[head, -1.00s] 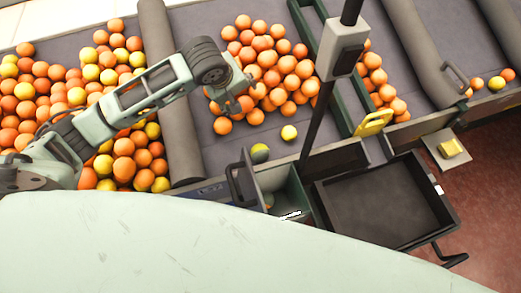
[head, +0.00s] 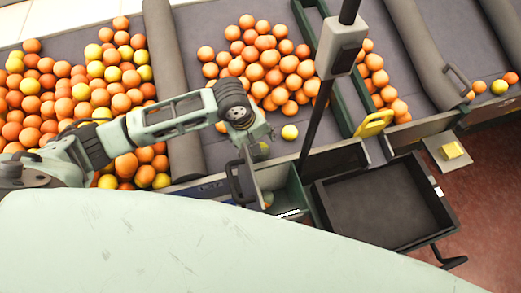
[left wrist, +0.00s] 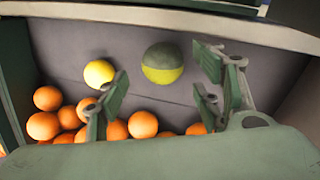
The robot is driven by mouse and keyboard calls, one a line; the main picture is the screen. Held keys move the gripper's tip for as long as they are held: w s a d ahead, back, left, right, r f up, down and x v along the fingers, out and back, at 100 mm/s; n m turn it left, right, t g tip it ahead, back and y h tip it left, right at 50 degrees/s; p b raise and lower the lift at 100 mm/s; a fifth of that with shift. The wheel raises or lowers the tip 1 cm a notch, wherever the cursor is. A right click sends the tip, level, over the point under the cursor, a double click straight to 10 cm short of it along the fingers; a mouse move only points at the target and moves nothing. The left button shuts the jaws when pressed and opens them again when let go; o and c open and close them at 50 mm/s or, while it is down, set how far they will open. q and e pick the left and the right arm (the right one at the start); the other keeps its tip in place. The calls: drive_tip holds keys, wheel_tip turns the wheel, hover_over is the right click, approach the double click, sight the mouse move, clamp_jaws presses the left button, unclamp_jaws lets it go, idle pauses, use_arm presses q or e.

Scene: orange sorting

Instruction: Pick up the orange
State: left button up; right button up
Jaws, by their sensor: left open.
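A pile of oranges (head: 265,58) lies on the grey belt in the head view; several also show low in the left wrist view (left wrist: 143,124). My left gripper (head: 258,140) is open over the front part of the belt, nearer the edge than the pile. In the left wrist view, a half-green, half-yellow fruit (left wrist: 163,62) shows between the open fingers (left wrist: 163,83), apart from them. It is mostly hidden under the gripper in the head view (head: 263,150). A yellow fruit (head: 289,132) lies beside it, also seen in the left wrist view (left wrist: 99,73). My right gripper is not in view.
A small open bin (head: 290,197) sits at the belt's front edge, with a black empty tray (head: 385,210) to its right. A dark post (head: 322,110) rises beside the belt. A grey padded divider (head: 172,90) separates another fruit pile (head: 60,90) at left.

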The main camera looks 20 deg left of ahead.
use_arm(q)
drive_tip(key=x, duration=0.4)
drive_tip(key=shift+f, duration=0.25)
drive_tip(key=shift+c, duration=0.4)
drive_tip(key=c, duration=1.2)
drive_tip(key=shift+r, duration=0.1)
wheel_tip(320, 180, up, 10)
drive_tip(key=shift+b, duration=0.3)
